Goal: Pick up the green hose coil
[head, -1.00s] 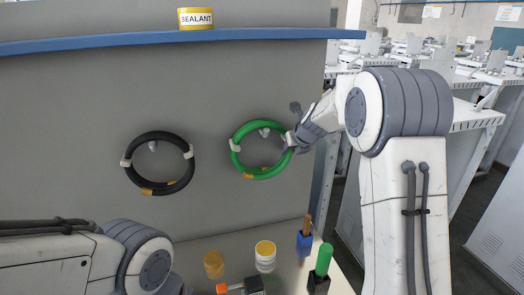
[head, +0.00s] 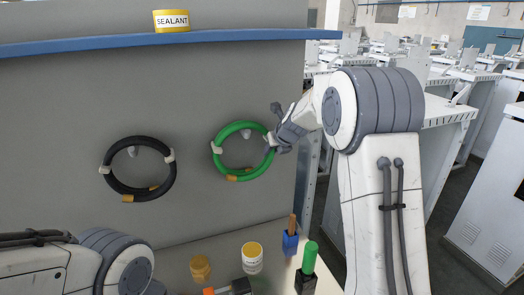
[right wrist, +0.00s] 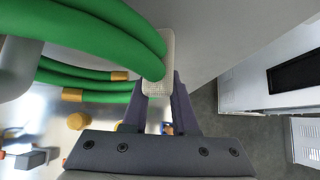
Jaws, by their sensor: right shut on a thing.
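The green hose coil (head: 243,125) is a ring with light straps and orange bands. It is upright against the grey panel, around a light peg (head: 246,135). My right gripper (head: 272,140) is shut on the coil's right side, at a light strap. In the right wrist view, the green hose strands (right wrist: 95,88) run to the pale strap plate (right wrist: 158,65) beside the gripper's fingers (right wrist: 163,105). Whether the coil is clear of its peg cannot be told. My left arm shows at the lower left, its gripper out of view.
A black hose coil (head: 113,185) hangs to the left. A blue shelf (head: 90,46) with a yellow sealant tin (head: 171,21) runs above. Below stand a yellow-lidded jar (head: 252,258), an amber jar (head: 200,268), a blue holder (head: 290,243) and a green-handled tool (head: 310,257).

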